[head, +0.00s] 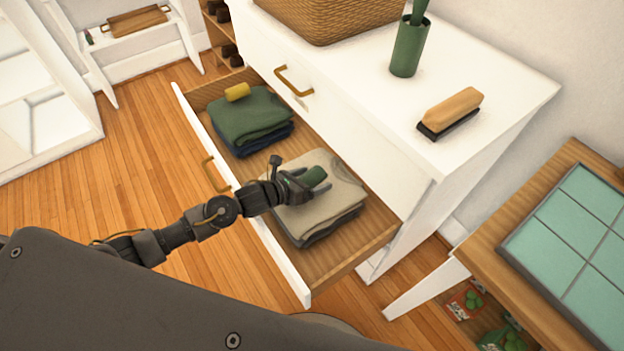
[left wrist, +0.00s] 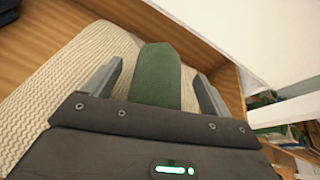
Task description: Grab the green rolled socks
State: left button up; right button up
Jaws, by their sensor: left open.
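The green rolled socks (head: 314,177) lie on a beige folded sweater (head: 335,200) in the open drawer. In the left wrist view, the green socks (left wrist: 157,78) sit between the two fingers. My left gripper (head: 303,180) is at the socks, its fingers open on either side of them with a gap visible on both sides. The near end of the socks is hidden by the gripper body. My right gripper is not in view.
The drawer (head: 290,262) also holds a green folded garment (head: 246,115) with a yellow roll (head: 237,92) on it. The white dresser top (head: 370,75) above bears a basket (head: 330,15), a green holder (head: 408,48) and a brush (head: 452,112). A tiled-top table (head: 480,240) stands at right.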

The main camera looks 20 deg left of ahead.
aim_at(306, 175)
pick_arm(q)
jog(key=c, duration=1.1)
jog(key=shift+o, duration=0.2)
